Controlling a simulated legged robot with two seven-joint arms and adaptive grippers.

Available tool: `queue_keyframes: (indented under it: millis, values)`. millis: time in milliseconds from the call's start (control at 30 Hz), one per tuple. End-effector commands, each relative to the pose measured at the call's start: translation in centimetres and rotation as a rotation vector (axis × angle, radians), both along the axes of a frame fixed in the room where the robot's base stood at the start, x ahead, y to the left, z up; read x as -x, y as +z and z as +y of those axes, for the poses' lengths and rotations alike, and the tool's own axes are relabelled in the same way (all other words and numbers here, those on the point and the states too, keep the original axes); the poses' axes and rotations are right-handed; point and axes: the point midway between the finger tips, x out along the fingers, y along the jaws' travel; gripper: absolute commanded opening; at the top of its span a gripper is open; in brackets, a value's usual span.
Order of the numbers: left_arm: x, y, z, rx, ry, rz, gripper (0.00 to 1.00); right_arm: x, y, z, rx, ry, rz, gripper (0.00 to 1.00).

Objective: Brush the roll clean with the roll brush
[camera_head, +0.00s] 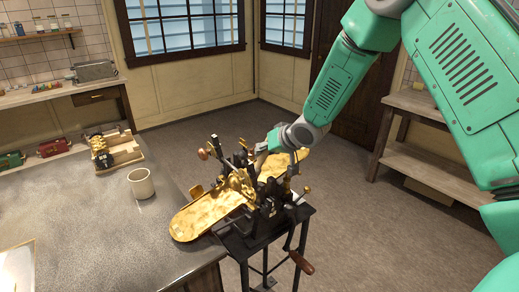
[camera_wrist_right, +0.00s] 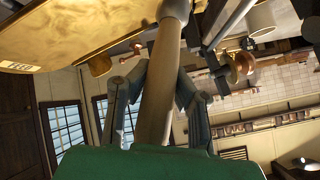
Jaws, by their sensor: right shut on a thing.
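The drop roller machine (camera_head: 268,212) stands on a dark metal stand beside the counter, with a golden roll (camera_head: 237,188) in its middle. Golden trays reach out on both sides of it, the near-left one (camera_head: 195,218) over the counter edge. My right gripper (camera_head: 266,147) is above the back of the machine. In the right wrist view it is shut on a tan handle (camera_wrist_right: 163,75), which looks like the roll brush's. The brush's bristles are hard to make out, and I cannot tell whether they touch the roll. My left gripper is not in view.
A cream cup (camera_head: 141,184) stands on the grey counter (camera_head: 95,225). Behind it is a wooden tray (camera_head: 122,158) with a brass roll set. A crank with a wooden handle (camera_head: 301,262) sticks out low at the machine's front. Wooden shelves (camera_head: 425,165) stand at right.

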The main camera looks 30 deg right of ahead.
Motion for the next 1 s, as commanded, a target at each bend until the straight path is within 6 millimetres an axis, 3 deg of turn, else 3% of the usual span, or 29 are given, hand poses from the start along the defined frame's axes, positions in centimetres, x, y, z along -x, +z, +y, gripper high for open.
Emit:
queue_keyframes:
  millis: [500, 833, 1000]
  values:
    - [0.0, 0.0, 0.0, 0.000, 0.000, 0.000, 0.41, 3.1, 0.0, -0.3, 0.000, 0.001, 0.006, 0.00]
    - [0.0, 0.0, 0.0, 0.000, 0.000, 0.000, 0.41, 3.1, 0.1, -0.3, 0.000, 0.001, 0.002, 0.00]
    - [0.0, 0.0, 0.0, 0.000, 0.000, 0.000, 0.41, 3.1, 1.5, -0.2, -0.001, 0.001, -0.002, 0.00]
